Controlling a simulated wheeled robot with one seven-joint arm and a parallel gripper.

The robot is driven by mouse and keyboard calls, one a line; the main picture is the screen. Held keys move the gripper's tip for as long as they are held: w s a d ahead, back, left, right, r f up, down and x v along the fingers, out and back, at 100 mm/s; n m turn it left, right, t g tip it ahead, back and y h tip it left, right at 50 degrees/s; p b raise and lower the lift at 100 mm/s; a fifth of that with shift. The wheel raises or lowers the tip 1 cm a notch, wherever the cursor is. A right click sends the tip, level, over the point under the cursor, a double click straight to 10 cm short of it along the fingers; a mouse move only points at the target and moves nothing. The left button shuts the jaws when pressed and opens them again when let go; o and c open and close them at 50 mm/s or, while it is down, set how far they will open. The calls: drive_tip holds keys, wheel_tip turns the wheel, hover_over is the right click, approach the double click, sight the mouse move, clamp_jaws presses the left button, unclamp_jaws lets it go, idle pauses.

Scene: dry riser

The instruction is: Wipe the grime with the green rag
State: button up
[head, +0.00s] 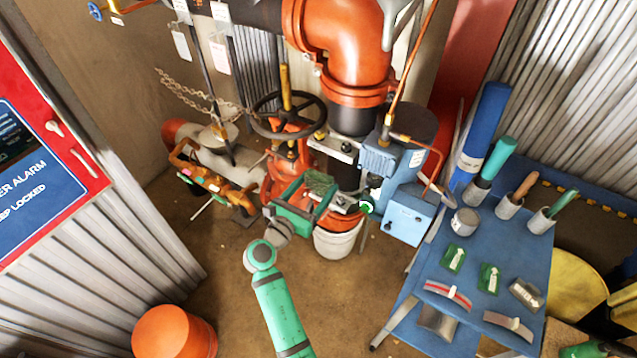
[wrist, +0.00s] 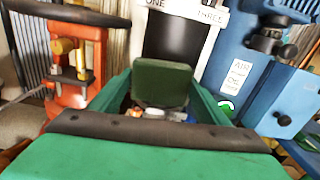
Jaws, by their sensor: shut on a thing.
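My gripper (head: 303,203) is in front of the pipework in the head view, at the end of my green arm. It is shut on the green rag (head: 320,184), a dark green pad that sticks up between the fingers. In the wrist view the rag (wrist: 163,82) stands upright between the green fingers of my gripper (wrist: 163,100). Behind the rag is a black vertical pipe (wrist: 172,45) with a white lettered collar. I cannot tell whether the rag touches the pipe. I cannot make out the grime in either view.
An orange valve with a black handwheel (head: 287,115) stands left of the rag. A blue pump unit (head: 408,214) is close on the right, and a white bucket (head: 338,240) is below. A blue cart (head: 470,268) with tools stands further right. An orange bucket (head: 173,332) is at lower left.

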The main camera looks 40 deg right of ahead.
idle(0.3)
drive_tip(key=shift+v, duration=1.45)
